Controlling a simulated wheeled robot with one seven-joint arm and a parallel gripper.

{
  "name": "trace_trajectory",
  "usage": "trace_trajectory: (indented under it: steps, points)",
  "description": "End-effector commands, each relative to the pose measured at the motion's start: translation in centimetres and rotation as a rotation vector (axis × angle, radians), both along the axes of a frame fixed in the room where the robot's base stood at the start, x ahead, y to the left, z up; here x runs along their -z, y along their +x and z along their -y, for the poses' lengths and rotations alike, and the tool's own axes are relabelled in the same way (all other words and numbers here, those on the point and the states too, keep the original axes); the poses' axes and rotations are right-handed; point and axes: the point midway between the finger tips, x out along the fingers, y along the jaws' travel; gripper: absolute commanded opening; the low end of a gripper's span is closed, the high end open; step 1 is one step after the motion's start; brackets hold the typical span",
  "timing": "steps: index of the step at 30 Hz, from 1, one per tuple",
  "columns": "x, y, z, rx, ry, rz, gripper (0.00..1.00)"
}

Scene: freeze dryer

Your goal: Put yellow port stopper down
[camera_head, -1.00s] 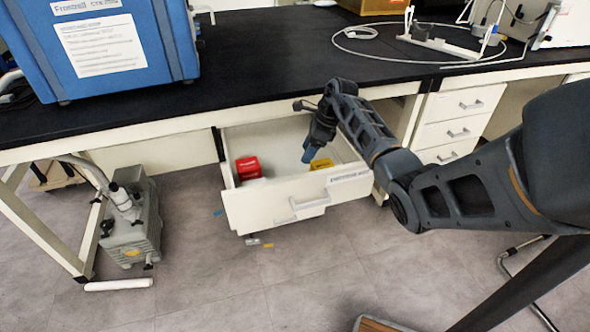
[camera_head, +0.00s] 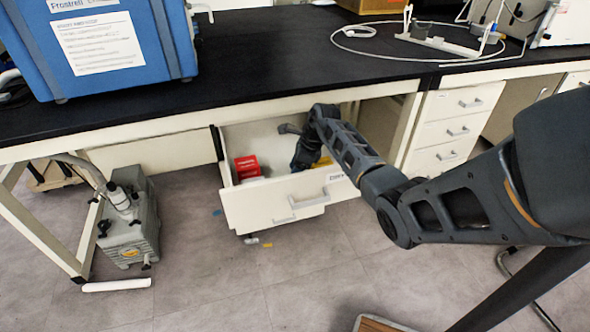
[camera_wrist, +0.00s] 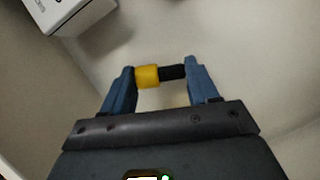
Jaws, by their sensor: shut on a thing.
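The yellow port stopper (camera_wrist: 148,77) has a yellow part and a black part and lies crosswise between the two blue fingers of my gripper (camera_wrist: 160,75) in the wrist view. My gripper is shut on it, over the pale inside of the open drawer (camera_head: 272,206). I cannot tell whether the stopper touches the drawer floor.
A red box (camera_head: 247,167) is at the drawer's left side. A white box (camera_wrist: 65,15) shows at upper left in the wrist view. The black bench top (camera_head: 260,75) overhangs the drawer's back.

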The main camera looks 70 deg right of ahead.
Motion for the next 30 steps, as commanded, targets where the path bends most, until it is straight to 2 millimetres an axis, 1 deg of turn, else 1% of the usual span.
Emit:
trace_trajectory:
  steps: [10, 11, 18, 26, 30]
  points:
    - [0.9, 0.0, 0.0, -0.001, 0.001, 0.0, 0.26]
    - [0.9, 0.0, 0.0, -0.001, 0.0, 0.0, 0.62]
    - [0.9, 0.0, 0.0, 0.0, 0.0, 0.0, 0.85]
    - [0.7, 0.0, 0.0, -0.001, 0.0, 0.0, 0.85]
    - [-0.5, -0.1, 0.1, 0.001, -0.001, 0.002, 0.85]
